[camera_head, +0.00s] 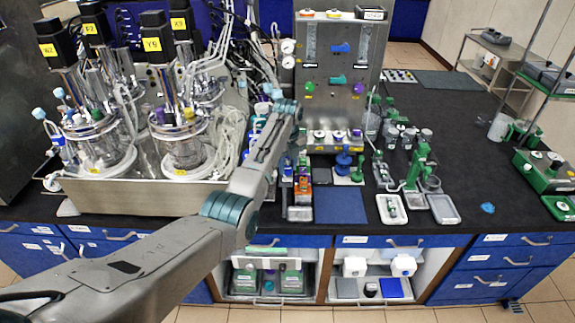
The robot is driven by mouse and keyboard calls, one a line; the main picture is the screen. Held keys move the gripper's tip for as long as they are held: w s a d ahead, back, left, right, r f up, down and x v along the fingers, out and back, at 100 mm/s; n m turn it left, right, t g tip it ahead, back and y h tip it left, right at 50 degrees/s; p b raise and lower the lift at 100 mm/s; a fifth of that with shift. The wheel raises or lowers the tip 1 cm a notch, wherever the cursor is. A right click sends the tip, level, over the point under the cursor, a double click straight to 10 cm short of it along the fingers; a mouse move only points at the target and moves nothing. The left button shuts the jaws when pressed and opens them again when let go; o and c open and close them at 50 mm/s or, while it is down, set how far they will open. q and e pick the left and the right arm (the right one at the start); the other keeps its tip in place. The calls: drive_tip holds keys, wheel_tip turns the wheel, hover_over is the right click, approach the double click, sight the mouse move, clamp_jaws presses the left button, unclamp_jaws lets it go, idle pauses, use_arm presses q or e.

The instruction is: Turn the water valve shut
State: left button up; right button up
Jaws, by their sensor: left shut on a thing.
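A steel panel (325,118) stands at the back centre. It carries a blue valve handle (340,48), a green valve handle (337,80), a smaller green knob (310,87) and a purple knob (358,88). I cannot read which one is for water. My left arm reaches up from the lower left, and its left gripper (291,106) is at the panel's lower left side. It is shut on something. My wrist hides the fingertips and what they hold. My right gripper is not in view.
Twin glass bioreactors (180,145) stand in a steel tray (130,197) at left. Tubes and cables crowd the gap beside the panel. A blue mat (340,205) and white trays (391,209) lie in front.

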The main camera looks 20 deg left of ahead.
sight(287, 168)
use_arm(q)
drive_tip(key=shift+r+m, duration=0.1)
drive_tip(key=shift+m, duration=0.8)
drive_tip(key=shift+w, duration=0.1)
drive_tip(key=o, duration=0.8)
drive_tip(key=shift+o, duration=0.8)
drive_tip(key=shift+r, duration=0.15)
wheel_tip(287, 168, up, 10)
drive_tip(key=b, duration=0.4)
drive_tip(key=shift+r, duration=0.25)
